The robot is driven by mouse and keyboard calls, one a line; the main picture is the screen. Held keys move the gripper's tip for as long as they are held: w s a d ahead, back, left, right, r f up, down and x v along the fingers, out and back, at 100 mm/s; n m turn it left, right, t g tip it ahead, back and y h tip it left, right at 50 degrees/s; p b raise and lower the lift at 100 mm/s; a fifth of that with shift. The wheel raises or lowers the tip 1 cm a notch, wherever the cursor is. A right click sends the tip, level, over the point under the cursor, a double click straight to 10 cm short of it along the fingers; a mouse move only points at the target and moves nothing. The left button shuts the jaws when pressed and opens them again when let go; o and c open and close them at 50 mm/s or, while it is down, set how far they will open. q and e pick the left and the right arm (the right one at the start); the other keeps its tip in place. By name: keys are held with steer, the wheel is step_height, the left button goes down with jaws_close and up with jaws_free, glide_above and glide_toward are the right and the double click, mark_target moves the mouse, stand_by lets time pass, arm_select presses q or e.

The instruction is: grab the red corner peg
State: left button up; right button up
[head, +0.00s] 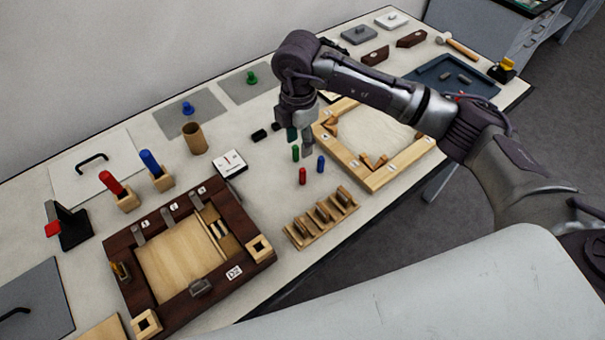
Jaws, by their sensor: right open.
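A small red peg (302,176) stands upright on the pale table, in front of a green peg (295,153) and to the left of a blue peg (320,164). My right gripper (300,138) hangs fingers down just above and behind these pegs, open, with nothing seen in it. It is nearest the green peg in the picture; its exact height is hard to tell. The red peg is apart from the gripper and fully visible. My left gripper is out of view.
A dark wooden frame (130,265) lies at left, and a light wooden frame (385,176) at right. A slotted wooden rack (300,236) stands in front of the pegs. Red-handled (111,184) and blue-handled (151,163) tools stand in blocks at left. A white card (229,164) lies nearby.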

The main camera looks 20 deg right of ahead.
mark_target(302, 170)
step_height(302, 170, down, 6)
steer(key=shift+f+p, duration=0.1)
steer(key=shift+p, duration=0.55)
steer(key=shift+s+f+p, duration=0.1)
steer(key=shift+f+p, duration=0.15)
steer(key=shift+p, duration=0.05)
steer(key=f, duration=0.1)
steer(key=f+p, duration=0.2)
steer(key=shift+s+d+f, duration=0.2)
steer(key=shift+d+f, duration=0.1)
steer(key=shift+f, duration=0.6)
jaws_close()
